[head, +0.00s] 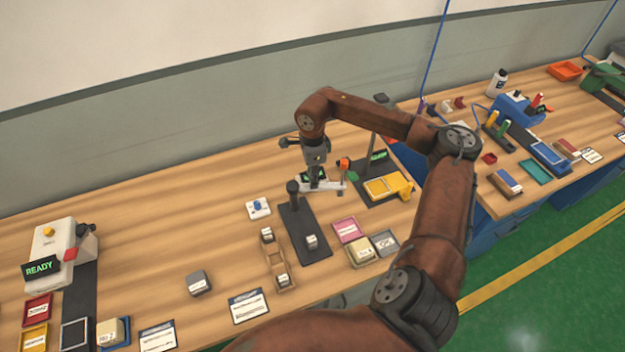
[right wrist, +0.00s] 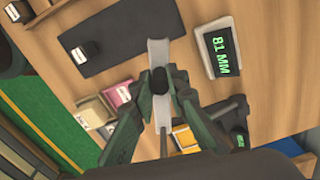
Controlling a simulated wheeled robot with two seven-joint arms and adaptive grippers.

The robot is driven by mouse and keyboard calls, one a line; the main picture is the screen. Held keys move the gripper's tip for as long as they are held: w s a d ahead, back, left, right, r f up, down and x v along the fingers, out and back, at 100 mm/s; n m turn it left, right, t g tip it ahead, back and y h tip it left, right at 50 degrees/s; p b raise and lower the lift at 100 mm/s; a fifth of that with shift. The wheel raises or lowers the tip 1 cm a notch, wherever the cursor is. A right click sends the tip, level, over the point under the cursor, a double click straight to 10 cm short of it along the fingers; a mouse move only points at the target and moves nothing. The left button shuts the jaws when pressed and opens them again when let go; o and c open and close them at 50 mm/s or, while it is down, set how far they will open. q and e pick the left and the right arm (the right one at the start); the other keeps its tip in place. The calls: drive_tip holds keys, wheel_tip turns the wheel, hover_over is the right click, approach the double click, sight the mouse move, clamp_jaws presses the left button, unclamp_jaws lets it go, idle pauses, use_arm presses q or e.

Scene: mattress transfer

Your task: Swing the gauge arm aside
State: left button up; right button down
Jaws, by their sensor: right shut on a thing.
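The gauge arm (head: 327,186) is a pale bar running right from a dark post (head: 293,190), above a dark base mat (head: 300,222). In the right wrist view the gauge arm (right wrist: 158,52) runs up the middle, with a black knob (right wrist: 158,80) on it. My right gripper (head: 315,178) reaches down onto the bar; in the wrist view the right gripper (right wrist: 160,88) is shut around the knob. A small white-topped block (head: 312,241) stands on the mat. A gauge display (right wrist: 219,50) reads 81 MM. My left gripper is out of view.
A wooden tray with white-topped blocks (head: 277,262) lies left of the mat. Pink (head: 347,230) and grey (head: 384,242) trays and a beige block (head: 361,252) lie to its right. A yellow tray (head: 383,188) is behind them. Bare tabletop (head: 170,205) lies far left.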

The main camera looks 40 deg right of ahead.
idle(0.3)
drive_tip(key=c, duration=1.9)
unclamp_jaws()
drive_tip(key=shift+r, duration=0.1)
wheel_tip(320, 180, up, 12)
drive_tip(key=shift+f, duration=0.1)
